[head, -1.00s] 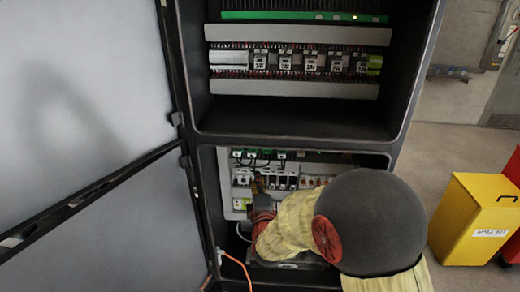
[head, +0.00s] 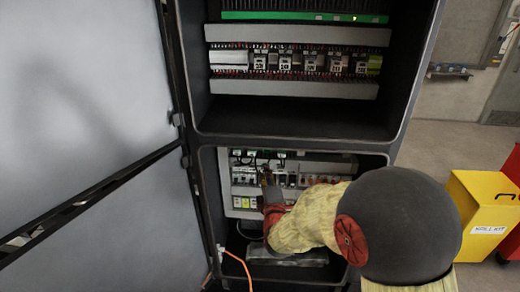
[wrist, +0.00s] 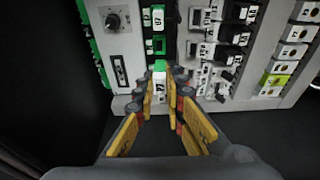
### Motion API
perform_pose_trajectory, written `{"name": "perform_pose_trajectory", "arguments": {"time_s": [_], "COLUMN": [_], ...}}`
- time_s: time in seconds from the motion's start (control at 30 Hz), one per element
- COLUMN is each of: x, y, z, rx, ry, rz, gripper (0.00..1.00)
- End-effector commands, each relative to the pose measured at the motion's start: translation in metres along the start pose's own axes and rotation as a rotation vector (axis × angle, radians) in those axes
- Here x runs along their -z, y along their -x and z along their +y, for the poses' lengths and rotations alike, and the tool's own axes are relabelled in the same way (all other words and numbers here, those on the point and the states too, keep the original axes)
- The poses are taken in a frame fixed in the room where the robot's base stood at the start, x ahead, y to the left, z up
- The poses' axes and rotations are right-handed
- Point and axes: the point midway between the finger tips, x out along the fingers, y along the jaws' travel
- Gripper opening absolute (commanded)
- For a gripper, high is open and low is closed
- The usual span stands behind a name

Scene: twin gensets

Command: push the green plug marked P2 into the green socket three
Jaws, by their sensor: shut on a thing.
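In the wrist view my gripper (wrist: 160,94) is shut on a small plug (wrist: 160,80), white with a dark mark and green at its far end. The mark is too small to read. Just beyond the plug is a green socket (wrist: 155,46) with dark openings; I cannot tell whether they touch. Farther along the same strip is another green socket block (wrist: 153,19) with white labelled pieces in it. In the head view my gripper (head: 268,188) reaches into the lower cabinet bay, and my arm hides part of the panel.
A panel with a dark knob (wrist: 113,20) is left of the sockets. Rows of black-and-white breakers (wrist: 235,35) stand to the right. The open cabinet door (head: 85,100) is at the left. A yellow bin (head: 475,215) stands on the floor at the right. An orange cable (head: 240,265) hangs at the bay's lower left.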

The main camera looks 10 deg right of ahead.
Motion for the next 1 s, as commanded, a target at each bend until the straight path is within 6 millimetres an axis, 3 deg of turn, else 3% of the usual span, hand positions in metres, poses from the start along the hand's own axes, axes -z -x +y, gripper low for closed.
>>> {"name": "perform_pose_trajectory", "arguments": {"time_s": [1.0], "x": [-0.011], "y": [-0.057], "z": [-0.001], "rx": [-0.001], "ry": [0.000], "rz": [0.000], "gripper": [0.00]}}
